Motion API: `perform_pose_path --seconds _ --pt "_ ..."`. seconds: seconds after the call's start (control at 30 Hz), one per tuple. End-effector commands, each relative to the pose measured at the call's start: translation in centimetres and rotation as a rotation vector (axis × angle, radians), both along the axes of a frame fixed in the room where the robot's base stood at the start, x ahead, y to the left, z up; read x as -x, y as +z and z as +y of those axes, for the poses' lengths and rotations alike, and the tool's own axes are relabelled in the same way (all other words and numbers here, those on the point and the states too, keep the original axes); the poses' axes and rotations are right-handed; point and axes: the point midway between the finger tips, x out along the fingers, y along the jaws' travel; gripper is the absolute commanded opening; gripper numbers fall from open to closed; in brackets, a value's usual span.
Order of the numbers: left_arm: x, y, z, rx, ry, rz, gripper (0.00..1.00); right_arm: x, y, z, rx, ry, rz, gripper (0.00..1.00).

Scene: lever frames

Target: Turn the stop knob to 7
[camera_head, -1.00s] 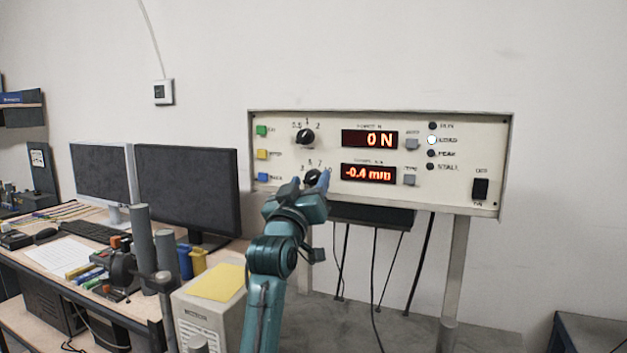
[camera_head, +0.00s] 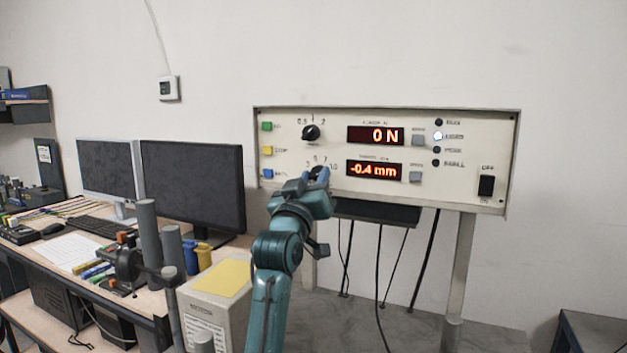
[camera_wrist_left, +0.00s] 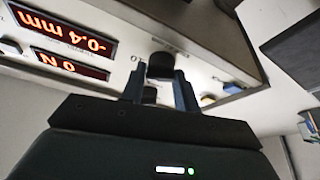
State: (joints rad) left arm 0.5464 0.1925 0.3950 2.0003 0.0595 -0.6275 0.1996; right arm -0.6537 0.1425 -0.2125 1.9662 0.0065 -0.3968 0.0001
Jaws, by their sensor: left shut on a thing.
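The stop knob is the lower dark knob on the cream control panel (camera_head: 460,185). In the head view my left gripper (camera_head: 312,178) covers most of it. A few scale numbers show around its top, but I cannot read its pointer. In the left wrist view the black knob (camera_wrist_left: 160,65) sits between the tips of my left gripper's two fingers (camera_wrist_left: 159,76), which are shut on it. My right gripper is in neither view.
An upper black knob (camera_head: 311,132) sits just above. Red displays (camera_head: 375,135) read 0 N and -0.4 mm. Coloured buttons (camera_head: 267,150) line the panel's left side, and a black switch (camera_head: 486,186) is at right. Monitors (camera_head: 192,185) stand left; a grey box (camera_head: 215,300) is below.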

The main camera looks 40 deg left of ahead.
Motion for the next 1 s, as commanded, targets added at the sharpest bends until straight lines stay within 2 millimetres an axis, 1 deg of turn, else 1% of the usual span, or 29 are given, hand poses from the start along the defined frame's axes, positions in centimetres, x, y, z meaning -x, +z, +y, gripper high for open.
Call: perform_pose_path --seconds 0.27,0.5,0.8,1.0 --pt "-0.05 0.14 -0.1 0.094 -0.002 -0.03 0.08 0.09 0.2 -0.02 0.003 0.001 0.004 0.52" --pt "-0.1 0.16 -0.23 0.267 -0.003 -0.086 0.08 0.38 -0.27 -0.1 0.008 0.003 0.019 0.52" --pt "-0.13 0.25 -0.33 0.483 -0.003 -0.155 0.08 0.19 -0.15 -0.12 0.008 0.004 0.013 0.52" --pt "-0.14 0.3 -0.37 0.586 -0.004 -0.188 0.08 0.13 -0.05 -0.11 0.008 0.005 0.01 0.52"
